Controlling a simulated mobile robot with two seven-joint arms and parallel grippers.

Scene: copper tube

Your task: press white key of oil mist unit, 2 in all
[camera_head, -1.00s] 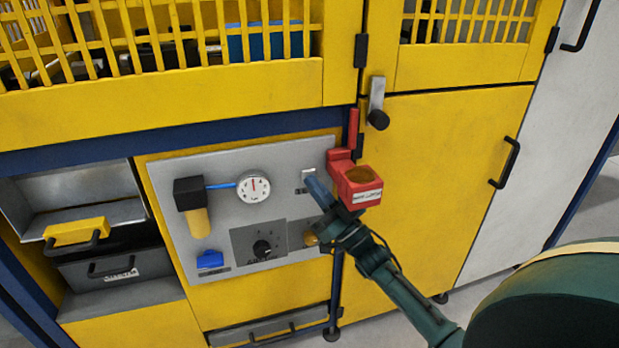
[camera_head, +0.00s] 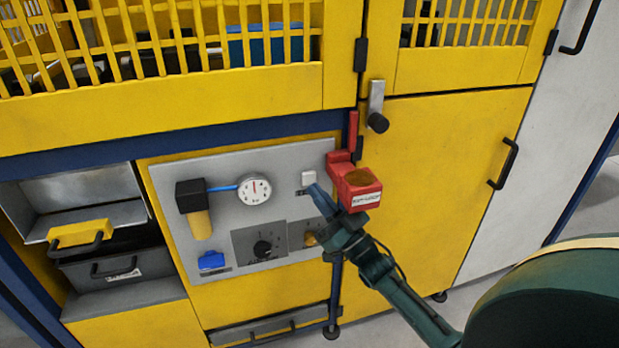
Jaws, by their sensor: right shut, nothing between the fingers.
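The white key (camera_head: 308,178) is a small pale square on the grey control panel (camera_head: 285,205), at its upper right, left of a red holder. My right gripper (camera_head: 316,190) is shut and empty. Its blue-grey fingertips are just below and right of the white key, close to the panel; I cannot tell whether they touch it. The fingers hide part of the panel below the key. My left gripper is not in view.
The red holder (camera_head: 360,190) juts out just right of my fingers. A round gauge (camera_head: 254,190), a black-and-yellow filter unit (camera_head: 195,207), a black knob (camera_head: 262,249) and a blue part (camera_head: 211,261) are on the panel. An open drawer (camera_head: 105,268) is at left.

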